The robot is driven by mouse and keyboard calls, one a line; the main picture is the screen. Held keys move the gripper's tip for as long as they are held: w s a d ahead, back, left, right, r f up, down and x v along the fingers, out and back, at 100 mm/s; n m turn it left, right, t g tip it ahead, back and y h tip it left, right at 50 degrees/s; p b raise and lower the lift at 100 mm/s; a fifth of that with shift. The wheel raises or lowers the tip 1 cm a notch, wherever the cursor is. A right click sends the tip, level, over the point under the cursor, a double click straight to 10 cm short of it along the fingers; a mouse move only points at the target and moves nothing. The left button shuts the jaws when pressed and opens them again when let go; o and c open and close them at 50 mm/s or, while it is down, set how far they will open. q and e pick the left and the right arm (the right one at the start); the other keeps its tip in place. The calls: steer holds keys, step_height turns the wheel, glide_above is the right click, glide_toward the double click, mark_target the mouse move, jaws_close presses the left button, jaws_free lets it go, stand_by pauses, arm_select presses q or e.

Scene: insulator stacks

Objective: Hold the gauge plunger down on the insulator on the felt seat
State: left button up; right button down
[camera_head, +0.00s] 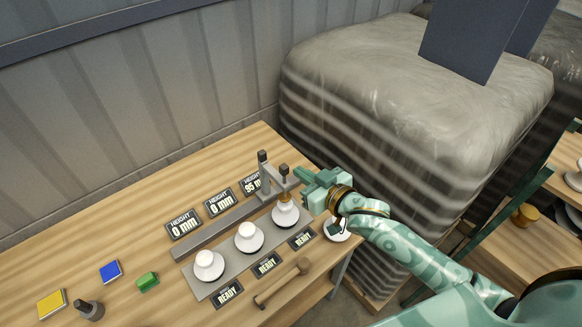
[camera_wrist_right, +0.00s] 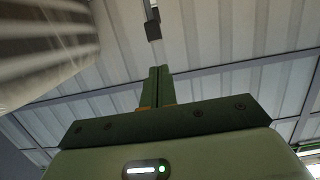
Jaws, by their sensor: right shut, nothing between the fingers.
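Three white insulators stand in a row on a grey base strip (camera_head: 227,274): a near one (camera_head: 208,262), a middle one (camera_head: 247,235) and a far one (camera_head: 284,214). The gauge's grey arm (camera_head: 277,188) reaches over the far insulator. Its plunger has a dark knob (camera_head: 284,169) and a brass-coloured lower part right above that insulator; I cannot tell if they touch. My right gripper (camera_head: 300,173) is shut and empty just right of the knob. In the right wrist view its closed fingers (camera_wrist_right: 158,88) point at a dark-ended rod (camera_wrist_right: 152,30). The seats' felt is not discernible.
Height displays behind the row read 0 mm (camera_head: 183,224), 0 mm (camera_head: 219,201) and apparently 95 mm (camera_head: 252,184). READY signs (camera_head: 228,292) and a mallet (camera_head: 283,283) lie in front. A white dish (camera_head: 336,230) sits beside my right arm. A wrapped stack (camera_head: 390,110) stands behind.

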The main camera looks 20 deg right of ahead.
steer(key=v, duration=0.4)
steer(key=shift+d+r, duration=0.15)
steer(key=shift+d, duration=0.05)
stand_by(0.3)
